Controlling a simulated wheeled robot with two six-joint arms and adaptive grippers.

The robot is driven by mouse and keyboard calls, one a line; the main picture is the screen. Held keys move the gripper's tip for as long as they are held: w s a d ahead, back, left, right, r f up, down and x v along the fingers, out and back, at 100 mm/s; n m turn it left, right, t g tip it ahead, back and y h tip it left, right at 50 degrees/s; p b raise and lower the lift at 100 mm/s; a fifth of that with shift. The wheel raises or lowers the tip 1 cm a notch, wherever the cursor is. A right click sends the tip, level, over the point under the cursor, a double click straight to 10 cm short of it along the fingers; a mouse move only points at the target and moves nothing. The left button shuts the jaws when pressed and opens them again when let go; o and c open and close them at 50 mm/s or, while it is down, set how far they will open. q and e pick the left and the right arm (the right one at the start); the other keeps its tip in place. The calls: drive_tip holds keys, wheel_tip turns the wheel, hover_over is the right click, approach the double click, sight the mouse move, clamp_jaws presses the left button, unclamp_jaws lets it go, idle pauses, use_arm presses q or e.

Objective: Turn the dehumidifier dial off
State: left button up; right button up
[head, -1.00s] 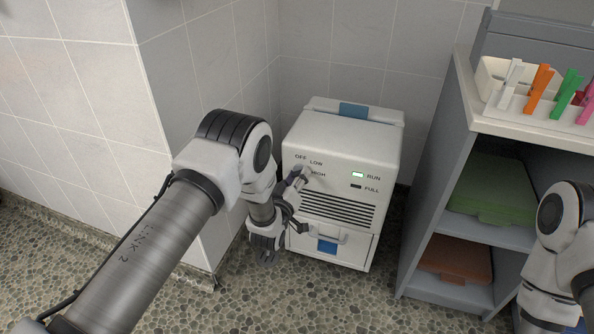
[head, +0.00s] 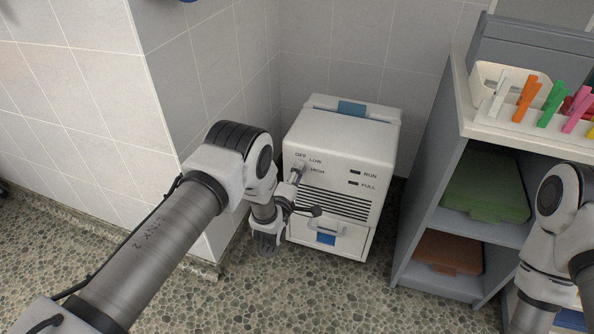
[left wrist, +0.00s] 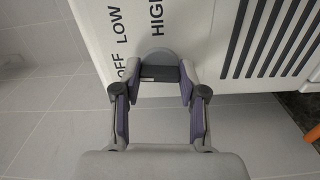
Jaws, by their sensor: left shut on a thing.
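The white dehumidifier (head: 345,135) stands on the floor in the wall corner. Its dial is marked OFF, LOW and HIGH; in the head view it is mostly hidden behind my left gripper (head: 298,174). In the left wrist view the grey round dial (left wrist: 158,60) sits between the fingertips of my left gripper (left wrist: 158,76), which is shut on it. The exact dial setting is hard to read. The RUN lamp (head: 355,172) and the FULL lamp (head: 353,183) are both dark. My right arm shows at the right edge; its gripper is out of view.
A tiled wall is close on the left. Pebbled floor is clear in front.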

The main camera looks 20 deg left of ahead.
use_arm(q)
drive_tip(key=shift+n, duration=0.6)
drive_tip(key=o, duration=1.1)
drive_tip(key=shift+o, duration=0.2)
drive_tip(key=s, duration=1.2)
drive_tip(key=shift+a, duration=0.2)
